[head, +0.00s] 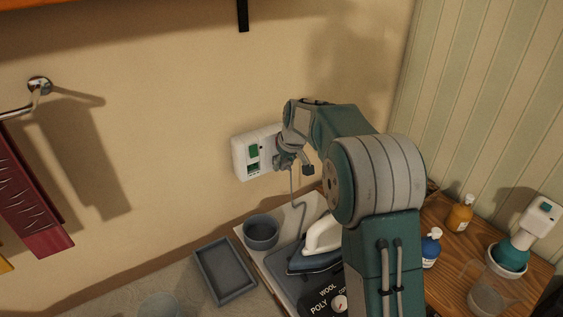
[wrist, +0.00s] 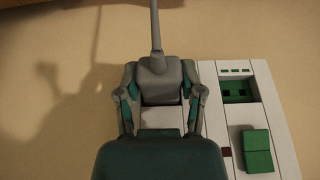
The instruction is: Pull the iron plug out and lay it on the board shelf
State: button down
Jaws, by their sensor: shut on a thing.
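My gripper (head: 287,158) is at the right end of the white wall outlet (head: 243,160). In the wrist view my gripper (wrist: 163,112) is shut on the grey iron plug (wrist: 157,78), one finger on each side. Its grey cord (head: 296,197) runs down toward the iron (head: 316,248). The outlet (wrist: 284,92) shows behind and to the right of the plug, with an open green socket and a green switch. I cannot tell whether the plug's pins are in the outlet. The iron rests on the board shelf (head: 262,268), below the outlet.
A dark round cup (head: 261,232) stands on the shelf's back left corner. A grey tray (head: 224,271) lies to the left. Bottles, an orange one (head: 460,213) and a blue one (head: 431,247), stand on the wooden top at right. A red towel (head: 35,200) hangs at left.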

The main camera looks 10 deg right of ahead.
jog(key=shift+s+d, duration=0.4)
jog(key=shift+s, duration=0.5)
jog(key=shift+s+d, duration=0.35)
jog(key=shift+s, duration=0.6)
jog(key=shift+s+d, duration=0.4)
jog(key=shift+s, duration=0.5)
dwell(0.4)
jog(key=w+d+n+t+y, duration=0.1)
jog(key=d+n, duration=0.2)
jog(key=n, duration=1.5)
jog(key=w+d+n+t, duration=0.1)
jog(key=w+d+n, duration=0.1)
jog(key=n, duration=1.6)
jog(key=shift+d+f, duration=0.1)
jog(key=shift+f, duration=3.9)
